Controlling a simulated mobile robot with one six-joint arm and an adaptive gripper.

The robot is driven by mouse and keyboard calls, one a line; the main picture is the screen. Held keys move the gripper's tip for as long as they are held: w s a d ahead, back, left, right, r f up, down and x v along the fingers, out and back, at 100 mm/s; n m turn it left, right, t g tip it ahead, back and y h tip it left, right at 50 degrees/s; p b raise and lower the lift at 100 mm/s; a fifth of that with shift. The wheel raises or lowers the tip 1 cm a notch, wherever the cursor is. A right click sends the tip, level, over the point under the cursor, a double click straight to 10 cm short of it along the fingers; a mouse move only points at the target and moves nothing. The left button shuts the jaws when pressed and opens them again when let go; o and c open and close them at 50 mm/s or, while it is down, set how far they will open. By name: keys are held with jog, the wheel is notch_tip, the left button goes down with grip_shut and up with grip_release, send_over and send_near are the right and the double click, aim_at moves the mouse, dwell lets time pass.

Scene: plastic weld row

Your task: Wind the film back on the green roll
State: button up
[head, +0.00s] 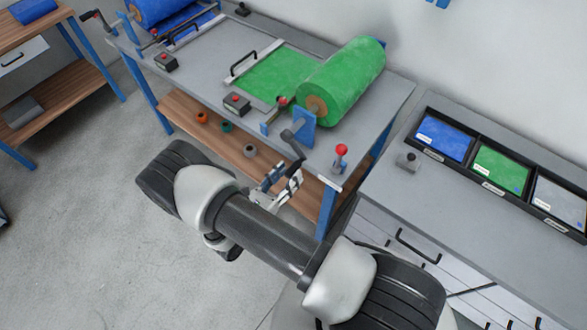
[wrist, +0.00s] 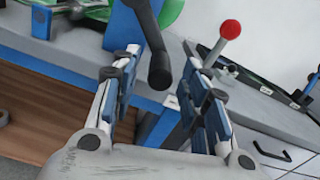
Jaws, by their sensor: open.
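The green roll (head: 343,80) lies on the bench at its back right, with green film (head: 272,76) spread flat to its left. A crank (head: 292,140) with a dark grip sits on a blue bracket (head: 303,127) at the bench's front edge, by the roll's near end. My gripper (head: 286,176) is open and empty just in front of the crank. In the wrist view the dark crank grip (wrist: 159,70) shows between my two blue-padded fingers, with space on both sides. I cannot tell how deep it sits between them.
A red-knobbed lever (head: 341,153) stands right of the crank, also in the wrist view (wrist: 229,32). A black box with a red button (head: 237,103) is near the film. A blue roll (head: 163,10) is at far left. A cabinet with sample trays (head: 500,165) stands right. The floor at left is clear.

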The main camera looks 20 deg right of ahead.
aim_at(294, 169)
jog(key=shift+x, duration=1.75)
jog(key=shift+c, duration=0.5)
grip_shut()
